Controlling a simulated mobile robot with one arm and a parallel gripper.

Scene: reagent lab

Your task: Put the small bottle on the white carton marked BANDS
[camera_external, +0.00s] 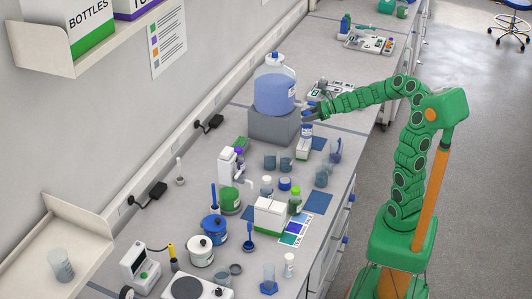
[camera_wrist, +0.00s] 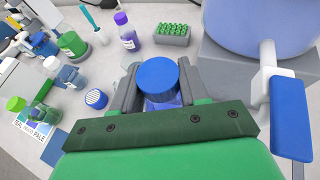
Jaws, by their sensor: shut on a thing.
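My gripper (camera_external: 314,113) is shut on the small bottle (camera_external: 307,131), which has a blue cap and a pale body. In the wrist view the blue cap (camera_wrist: 157,76) sits between the two fingers of my gripper (camera_wrist: 160,88). The bottle is upright, directly over a small white carton (camera_external: 304,148) beside the grey block. I cannot tell whether its base touches the carton. The print on this carton is too small to read. A larger white carton with a green lower edge (camera_external: 269,216) stands nearer the front of the bench.
A big blue carboy (camera_external: 274,92) stands on a grey block (camera_external: 268,126) close to my gripper. Beakers (camera_external: 270,160) and several bottles stand in front. A green tube rack (camera_wrist: 172,33) and a purple-capped bottle (camera_wrist: 127,34) are nearby.

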